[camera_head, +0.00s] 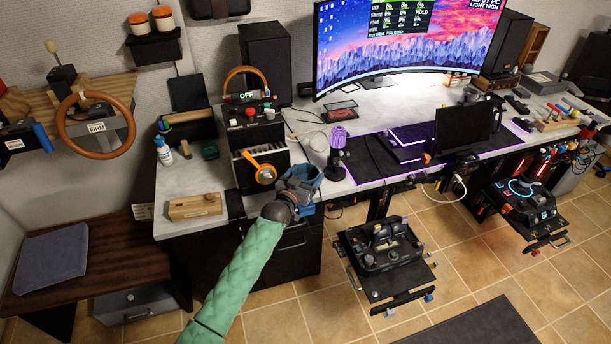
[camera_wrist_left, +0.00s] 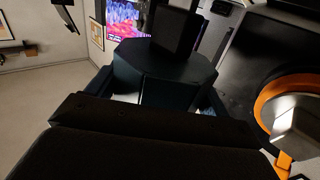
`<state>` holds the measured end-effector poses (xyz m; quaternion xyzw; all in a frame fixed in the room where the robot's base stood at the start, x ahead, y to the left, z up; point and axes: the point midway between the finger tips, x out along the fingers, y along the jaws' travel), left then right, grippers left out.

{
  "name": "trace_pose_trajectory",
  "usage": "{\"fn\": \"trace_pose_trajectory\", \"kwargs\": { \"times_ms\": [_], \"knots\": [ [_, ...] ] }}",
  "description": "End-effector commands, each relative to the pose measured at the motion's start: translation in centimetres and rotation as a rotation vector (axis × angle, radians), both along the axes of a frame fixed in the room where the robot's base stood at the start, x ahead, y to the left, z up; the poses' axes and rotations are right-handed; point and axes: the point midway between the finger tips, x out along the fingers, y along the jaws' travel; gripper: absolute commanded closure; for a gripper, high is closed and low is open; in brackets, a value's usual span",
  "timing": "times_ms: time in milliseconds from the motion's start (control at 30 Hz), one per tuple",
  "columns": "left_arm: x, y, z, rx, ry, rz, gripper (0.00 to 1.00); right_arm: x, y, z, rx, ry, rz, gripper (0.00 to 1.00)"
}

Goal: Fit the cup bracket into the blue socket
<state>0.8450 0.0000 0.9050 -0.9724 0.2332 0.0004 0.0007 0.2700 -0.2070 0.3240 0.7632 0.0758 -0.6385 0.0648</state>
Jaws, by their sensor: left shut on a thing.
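My left gripper (camera_head: 298,187) is at the desk's front edge, to the right of the black unit with the orange ring. It is shut on a blue, open, cup-shaped piece, which I take for the cup bracket (camera_head: 309,173). In the left wrist view the bracket (camera_wrist_left: 165,88) looks dark navy and stands beyond the dark finger parts. A small blue patch (camera_head: 308,210) shows just below the gripper at the desk edge; it may be the blue socket. The gripper hides much of this area, so I cannot tell whether bracket and socket touch. My right gripper is not in view.
The black unit with an orange ring (camera_head: 265,173) stands close on the left; the ring also shows in the left wrist view (camera_wrist_left: 268,105). A purple-lit microphone (camera_head: 338,150) stands to the right. A wooden box (camera_head: 195,207) lies left. A control stand (camera_head: 385,255) stands on the floor.

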Motion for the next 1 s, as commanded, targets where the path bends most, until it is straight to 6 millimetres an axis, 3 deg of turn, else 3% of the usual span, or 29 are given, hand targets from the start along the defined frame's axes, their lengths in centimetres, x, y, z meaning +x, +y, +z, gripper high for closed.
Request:
{"fn": "trace_pose_trajectory", "kwargs": {
  "times_ms": [467, 1000],
  "knots": [
    [0.0, 0.0, 0.0, 0.000, -0.001, 0.000, 0.47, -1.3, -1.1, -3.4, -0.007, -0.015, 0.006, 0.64],
    [0.0, 0.0, -1.9, -0.001, 0.000, 0.000, 0.47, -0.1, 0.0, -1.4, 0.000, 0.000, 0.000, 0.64]
  ]
}}
